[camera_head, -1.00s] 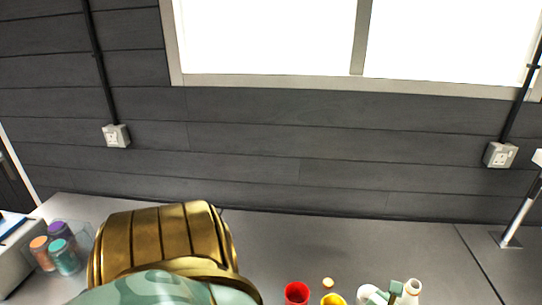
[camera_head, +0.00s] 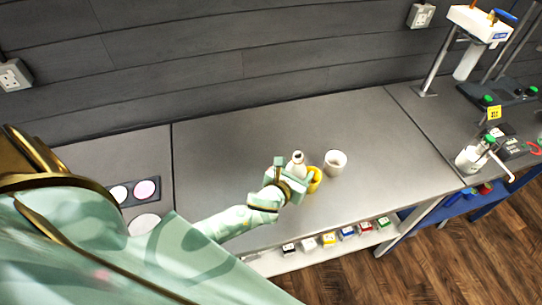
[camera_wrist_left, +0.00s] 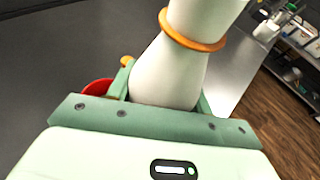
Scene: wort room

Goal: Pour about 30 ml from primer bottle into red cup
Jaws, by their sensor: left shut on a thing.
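My left gripper (camera_head: 287,180) is shut on a white bottle (camera_head: 297,160), which stands roughly upright over the grey bench; its open mouth faces up. In the left wrist view the bottle (camera_wrist_left: 175,75) sits between the green fingers (camera_wrist_left: 165,100), with an orange ring around its neck. The red cup (camera_wrist_left: 98,87) shows partly past the gripper's left side in that view; in the head view the gripper and arm hide it. I cannot tell whether the bottle touches the bench. My right gripper is not in view.
A yellow cup (camera_head: 316,180) is just right of the gripper, and a white cup (camera_head: 335,162) stands beyond it. A small orange thing (camera_wrist_left: 127,61) lies near the red cup. Several small boxes (camera_head: 329,239) line the shelf below. The bench behind the cups is clear.

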